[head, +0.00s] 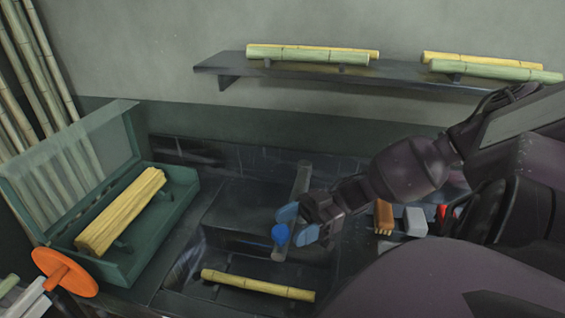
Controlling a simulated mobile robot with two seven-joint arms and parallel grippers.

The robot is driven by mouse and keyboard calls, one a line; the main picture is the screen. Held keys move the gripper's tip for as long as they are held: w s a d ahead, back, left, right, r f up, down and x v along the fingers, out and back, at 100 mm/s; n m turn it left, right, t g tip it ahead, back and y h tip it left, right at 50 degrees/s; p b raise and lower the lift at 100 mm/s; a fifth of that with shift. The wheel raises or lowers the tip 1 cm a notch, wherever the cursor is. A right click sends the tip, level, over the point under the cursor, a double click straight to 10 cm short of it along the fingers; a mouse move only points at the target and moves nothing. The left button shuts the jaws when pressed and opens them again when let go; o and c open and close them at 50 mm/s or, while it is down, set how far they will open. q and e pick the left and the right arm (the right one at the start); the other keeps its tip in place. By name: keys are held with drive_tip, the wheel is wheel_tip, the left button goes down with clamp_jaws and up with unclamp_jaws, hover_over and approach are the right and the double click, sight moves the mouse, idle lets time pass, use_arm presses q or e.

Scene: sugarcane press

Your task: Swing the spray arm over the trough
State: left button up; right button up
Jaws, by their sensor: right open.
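My right gripper (296,224) reaches in from the right. Its blue-tipped fingers are open, one on each side of the bar close to the knob; I cannot tell whether they touch it. The trough seems to be the dark recess (232,300) in front, where a yellow cane (258,285) lies across. The bar's near end hangs at the recess's back edge. My left gripper is not in view.
A green box (178,222) with a clear raised lid holds a cane bundle (121,211) at left. A shelf (218,68) with canes is on the wall. Brown and grey blocks (384,217) lie right of my gripper.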

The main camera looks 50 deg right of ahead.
drive_tip(key=v, duration=0.7)
drive_tip(key=shift+d, duration=0.3)
drive_tip(key=shift+s, duration=0.1)
